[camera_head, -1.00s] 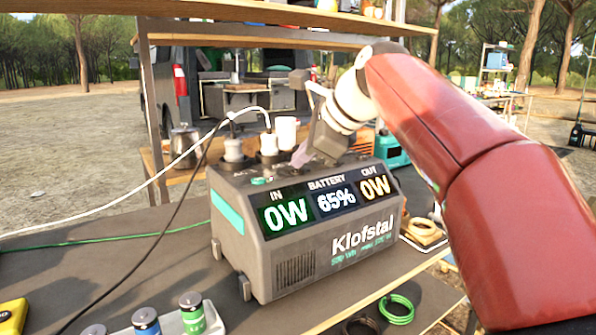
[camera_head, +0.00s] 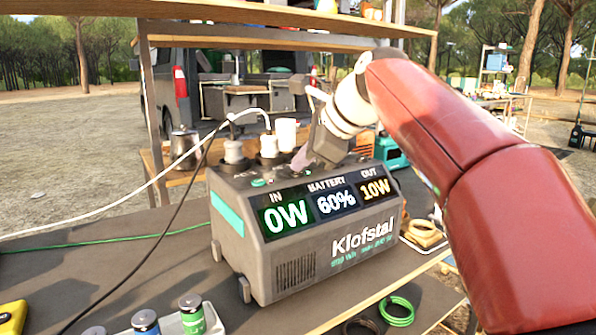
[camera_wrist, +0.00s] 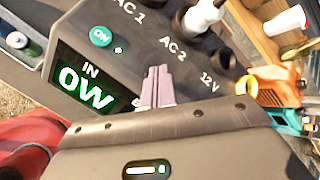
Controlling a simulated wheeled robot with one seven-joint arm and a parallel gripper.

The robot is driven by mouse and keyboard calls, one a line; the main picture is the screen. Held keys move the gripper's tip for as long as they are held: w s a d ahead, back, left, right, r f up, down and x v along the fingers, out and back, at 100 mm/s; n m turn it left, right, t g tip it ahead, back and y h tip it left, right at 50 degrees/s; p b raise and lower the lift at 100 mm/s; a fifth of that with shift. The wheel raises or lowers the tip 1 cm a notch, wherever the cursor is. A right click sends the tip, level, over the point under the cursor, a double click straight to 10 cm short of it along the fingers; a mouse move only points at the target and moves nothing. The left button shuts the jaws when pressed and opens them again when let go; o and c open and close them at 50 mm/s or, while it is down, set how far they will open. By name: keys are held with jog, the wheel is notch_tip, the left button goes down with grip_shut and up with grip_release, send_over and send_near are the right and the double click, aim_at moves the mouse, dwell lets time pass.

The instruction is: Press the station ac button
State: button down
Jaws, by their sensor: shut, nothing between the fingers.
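The grey Klofstal power station (camera_head: 300,262) stands on the dark table. Its display (camera_head: 330,203) reads IN 0W, BATTERY 60%, OUT 10W. The round teal button (camera_wrist: 101,37), lettered ON, sits on the top panel below the AC 1 label, with a small pale dot beside it; the button also shows in the head view (camera_head: 258,183). My gripper (camera_wrist: 158,72) is shut and empty over the front edge of the top panel, to the right of the button and apart from it. In the head view my gripper (camera_head: 298,166) points down at the panel; whether it touches is unclear.
White plugs (camera_head: 285,134) stand in the sockets behind the button, with a white cable (camera_head: 185,155) and a black cable leading left. A wooden shelf (camera_head: 300,20) spans above. A tray of cylinders (camera_head: 191,310) and a green coil (camera_head: 397,311) lie in front.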

aim_at(303, 174)
jog(key=shift+r+p, duration=0.55)
jog(key=shift+p, duration=0.05)
notch_tip(303, 174, up, 4)
jog(key=p, duration=0.3)
jog(key=shift+f, duration=0.15)
jog(key=shift+r, duration=1.1)
jog(key=s+d+f+n+h, duration=0.2)
jog(key=s+d+f+n, duration=0.3)
jog(key=s+f, duration=0.3)
jog(key=s+d+f+n+h, duration=0.2)
jog(key=s+d+f+n, duration=0.2)
jog(key=s+f+n, duration=0.3)
jog(key=s+d+f+n+h, duration=0.2)
jog(key=s+d+f+n, duration=0.3)
jog(key=s+f, duration=0.6)
notch_tip(303, 174, down, 5)
jog(key=shift+d+r+n+g+h, duration=0.2)
jog(key=shift+d+n+g+h, duration=0.1)
jog(key=shift+d+n+g, duration=0.1)
